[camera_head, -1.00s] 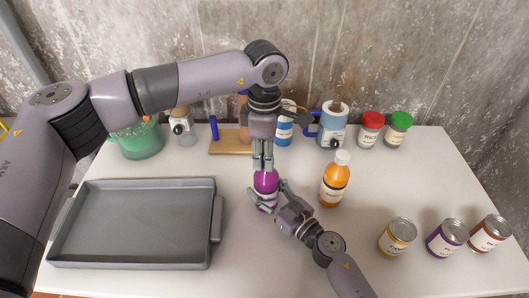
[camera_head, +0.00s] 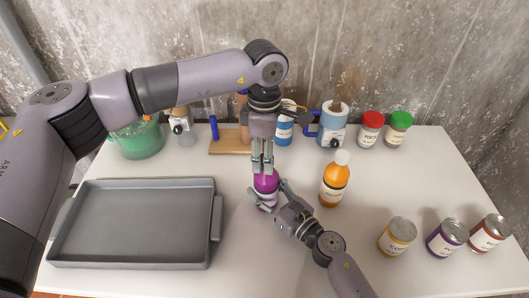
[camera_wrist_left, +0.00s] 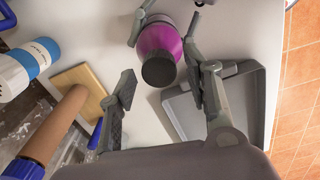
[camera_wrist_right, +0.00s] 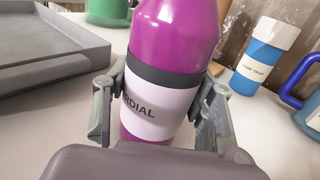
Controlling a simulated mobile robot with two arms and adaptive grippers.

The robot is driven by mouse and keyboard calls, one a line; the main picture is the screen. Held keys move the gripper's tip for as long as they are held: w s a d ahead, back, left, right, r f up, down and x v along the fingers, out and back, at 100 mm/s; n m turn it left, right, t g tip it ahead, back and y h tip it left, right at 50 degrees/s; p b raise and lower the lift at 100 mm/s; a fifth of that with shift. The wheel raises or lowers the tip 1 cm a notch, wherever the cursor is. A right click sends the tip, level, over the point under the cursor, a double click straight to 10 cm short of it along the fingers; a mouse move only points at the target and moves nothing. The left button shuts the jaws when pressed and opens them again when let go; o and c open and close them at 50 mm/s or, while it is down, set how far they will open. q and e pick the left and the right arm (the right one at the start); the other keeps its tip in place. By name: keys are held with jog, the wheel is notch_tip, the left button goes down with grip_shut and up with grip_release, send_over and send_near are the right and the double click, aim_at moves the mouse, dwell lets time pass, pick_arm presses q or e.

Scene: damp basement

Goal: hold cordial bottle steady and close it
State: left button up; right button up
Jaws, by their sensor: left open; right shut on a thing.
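The purple cordial bottle (camera_head: 266,184) stands upright on the table in the head view. My right gripper (camera_wrist_right: 158,95) is shut around the bottle's body at the label. My left gripper (camera_head: 262,166) points down over the bottle's top. Its fingers are open on either side of the cap, with gaps between them and it. The cap is mostly hidden by the fingers in the head view.
An orange bottle (camera_head: 335,182) stands close to the right of my right gripper. A grey tray (camera_head: 215,190) lies at left. Three cans, including a yellow-labelled one (camera_head: 397,238), stand front right. Jars, a wooden board (camera_head: 226,146) and a green container (camera_head: 140,140) line the back.

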dwell(0.3)
pick_arm(q)
notch_tip(320, 180, up, 12)
pick_arm(e)
jog(key=o, duration=1.5)
